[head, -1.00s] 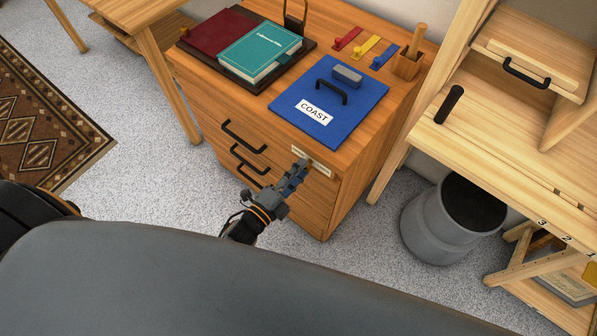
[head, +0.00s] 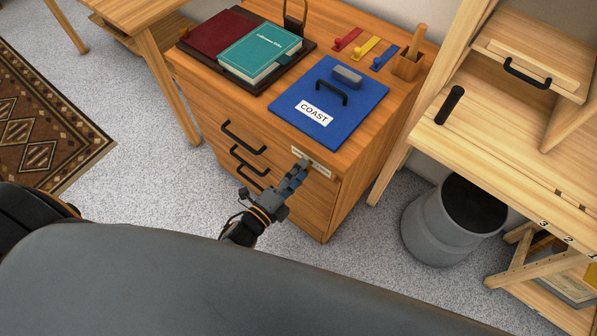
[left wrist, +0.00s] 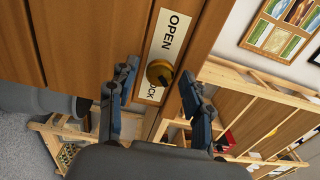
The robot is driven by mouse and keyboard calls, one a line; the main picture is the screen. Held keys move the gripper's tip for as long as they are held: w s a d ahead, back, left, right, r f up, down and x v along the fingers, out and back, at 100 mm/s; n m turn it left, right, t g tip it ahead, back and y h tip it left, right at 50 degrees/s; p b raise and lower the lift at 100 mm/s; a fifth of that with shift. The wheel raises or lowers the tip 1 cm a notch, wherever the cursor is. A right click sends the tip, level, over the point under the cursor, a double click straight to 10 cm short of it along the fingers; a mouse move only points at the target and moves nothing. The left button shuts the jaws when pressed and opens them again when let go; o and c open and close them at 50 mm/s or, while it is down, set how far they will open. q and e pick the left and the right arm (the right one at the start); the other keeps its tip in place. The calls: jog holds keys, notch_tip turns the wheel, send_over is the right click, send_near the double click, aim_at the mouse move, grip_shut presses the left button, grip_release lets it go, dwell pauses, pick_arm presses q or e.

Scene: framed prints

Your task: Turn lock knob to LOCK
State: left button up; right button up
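The lock knob (left wrist: 159,72) is a round brass knob on a cream label plate (left wrist: 167,42). The plate reads OPEN at one end and LOCK at the other, and the knob covers the first part of LOCK in the left wrist view. The plate also shows in the head view (head: 318,167) on the upper front of the wooden cabinet (head: 330,205). My left gripper (left wrist: 159,76) is open, with one finger on each side of the knob. Gaps show between fingers and knob. In the head view the left gripper (head: 299,171) hides the knob. My right gripper is not in view.
Black drawer handles (head: 243,138) are left of my left gripper. A blue board (head: 350,120) labelled COAST and a teal book (head: 258,52) lie on the cabinet top. A grey bin (head: 432,230) and a wooden desk (head: 490,150) stand to the right.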

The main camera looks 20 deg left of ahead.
pick_arm(q)
jog(key=v, duration=1.2)
dwell(0.4)
jog(key=s+a+f+n+g+y+p, duration=0.1)
jog(key=s+f+n+g+y, duration=0.2)
jog(key=f, duration=0.4)
jog(key=s+a+f+n+g+p, duration=0.1)
jog(key=s+f+n+g, duration=0.1)
jog(key=f+n, duration=0.4)
jog(key=s+a+f+n+g+y+p, duration=0.1)
jog(key=s+f+n+g+y, duration=0.15)
jog(key=f, duration=0.65)
jog(key=s+a+f+n+g, duration=0.1)
jog(key=s+f+n+g, duration=0.3)
jog(key=s, duration=0.4)
jog(key=s+a+f+n+g+p, duration=0.1)
jog(key=s+f+n+g, duration=0.3)
jog(key=s, duration=0.5)
notch_tip(320, 180, down, 2)
jog(key=shift+s+a+y, duration=0.25)
jog(key=shift+a+y, duration=0.1)
